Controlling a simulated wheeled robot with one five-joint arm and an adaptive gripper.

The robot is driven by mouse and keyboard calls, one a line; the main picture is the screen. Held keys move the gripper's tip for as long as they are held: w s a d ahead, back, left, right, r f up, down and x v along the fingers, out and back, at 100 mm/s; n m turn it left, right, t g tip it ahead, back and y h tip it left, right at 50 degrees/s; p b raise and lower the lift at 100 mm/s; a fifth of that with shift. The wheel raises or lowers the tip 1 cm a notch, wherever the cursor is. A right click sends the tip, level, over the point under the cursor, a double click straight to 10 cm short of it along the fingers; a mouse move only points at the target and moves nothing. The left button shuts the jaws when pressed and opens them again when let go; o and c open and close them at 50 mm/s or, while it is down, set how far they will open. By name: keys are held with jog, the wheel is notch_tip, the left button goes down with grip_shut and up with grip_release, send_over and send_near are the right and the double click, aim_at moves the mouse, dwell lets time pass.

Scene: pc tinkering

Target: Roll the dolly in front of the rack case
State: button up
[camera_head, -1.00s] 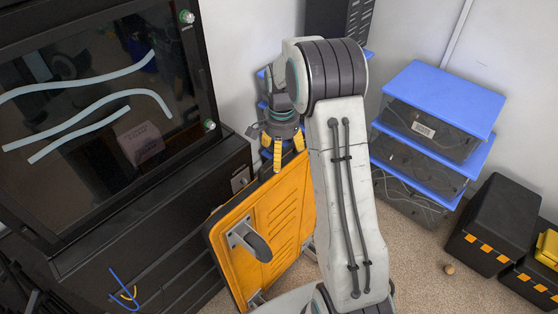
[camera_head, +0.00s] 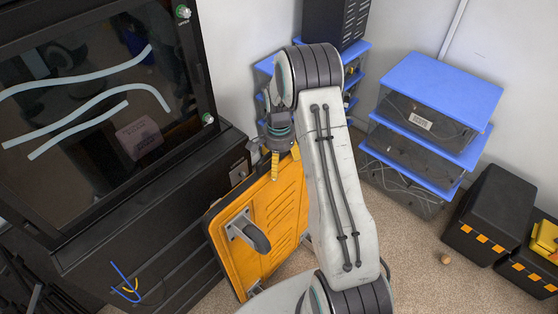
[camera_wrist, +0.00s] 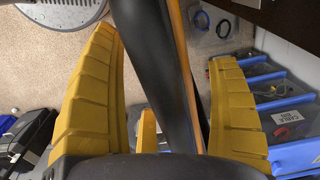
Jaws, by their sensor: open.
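The dolly, an orange panel (camera_head: 279,222) with grey caster wheels, stands tilted on its edge against the front of the black rack case (camera_head: 150,215). My gripper (camera_head: 285,161) has yellow fingers and is at the dolly's upper edge in the head view. In the wrist view the gripper (camera_wrist: 172,95) is open, with a finger on each side. The dolly's thin orange edge (camera_wrist: 185,70) and a dark face run between the fingers, with room on both sides. I cannot tell whether a finger touches it. My arm hides the dolly's right side.
Stacked clear bins with blue lids (camera_head: 440,88) stand at the right wall. Black toolboxes (camera_head: 492,212) stand at the lower right. Blue shelving (camera_head: 357,50) is behind my arm. The carpet between dolly and toolboxes is mostly clear.

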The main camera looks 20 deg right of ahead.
jog(key=c, duration=1.3)
jog(key=s+a+b, duration=0.2)
jog(key=s+a, duration=0.3)
jog(key=a, duration=0.6)
jog(key=s+a+b, duration=0.2)
jog(key=s+a, duration=0.2)
jog(key=a, duration=0.8)
jog(key=s+a+b, duration=0.2)
jog(key=s+a, duration=0.3)
jog(key=a, duration=0.7)
jog(key=shift+s+b, duration=0.3)
jog(key=shift+f, duration=0.1)
jog(key=o, duration=1.3)
jog(key=shift+a, duration=0.1)
notch_tip(320, 180, up, 12)
